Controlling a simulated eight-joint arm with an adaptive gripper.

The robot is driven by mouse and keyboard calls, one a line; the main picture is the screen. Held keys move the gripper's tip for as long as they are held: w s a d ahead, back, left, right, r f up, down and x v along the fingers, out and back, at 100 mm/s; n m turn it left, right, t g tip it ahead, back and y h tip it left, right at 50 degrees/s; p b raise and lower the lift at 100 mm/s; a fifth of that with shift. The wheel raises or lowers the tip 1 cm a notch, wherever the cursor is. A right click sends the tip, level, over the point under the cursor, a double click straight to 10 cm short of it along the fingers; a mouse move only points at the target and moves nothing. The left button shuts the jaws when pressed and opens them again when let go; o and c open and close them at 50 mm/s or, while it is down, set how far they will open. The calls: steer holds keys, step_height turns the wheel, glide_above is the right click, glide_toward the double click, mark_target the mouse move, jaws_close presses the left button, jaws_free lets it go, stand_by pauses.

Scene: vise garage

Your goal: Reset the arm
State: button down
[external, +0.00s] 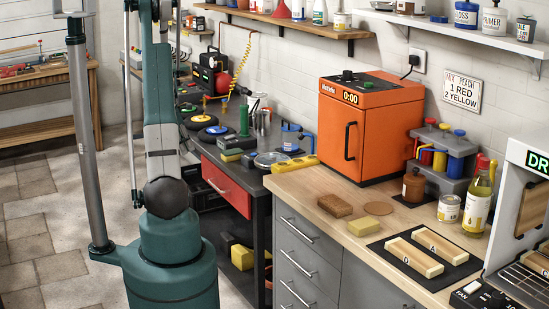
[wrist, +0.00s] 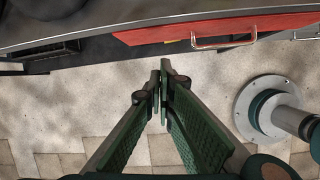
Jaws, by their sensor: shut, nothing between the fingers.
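In the wrist view my gripper (wrist: 162,82) points away from the camera with its two green fingers together at the tips and nothing between them. It hangs over the pale concrete floor, in front of the bench with the red drawer (wrist: 200,33). It touches nothing that I can see. In the external view my arm rises at the left and runs out of the top of the picture; my gripper does not show there.
The red drawer also shows in the external view (external: 226,186). On the wooden counter stand an orange oven (external: 351,135), a sponge (external: 335,205), a black mat (external: 459,266) with wooden blocks, and a yellow bottle (external: 478,200). The floor (external: 50,220) at the left is open.

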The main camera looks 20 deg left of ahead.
steer(key=s+d+r+m+t+y, duration=0.1)
steer(key=s+d+r+m, duration=0.55)
steer(key=d+r, duration=0.25)
steer(key=s+d+r+m+y, duration=0.1)
steer(key=s+d+r+m, duration=0.4)
steer(key=s+d+r, duration=0.3)
steer(key=s+d+r+m+t, duration=0.1)
steer(key=s+d+m, duration=0.4)
steer(key=s, duration=0.5)
steer(key=s+d+r+m+t, duration=0.2)
steer(key=s+d+m, duration=0.4)
steer(key=s+m, duration=0.3)
steer(key=shift+s+r+y, duration=0.3)
steer(key=shift+s+r, duration=0.25)
steer(key=shift+s, duration=0.05)
steer(key=shift+d, duration=0.1)
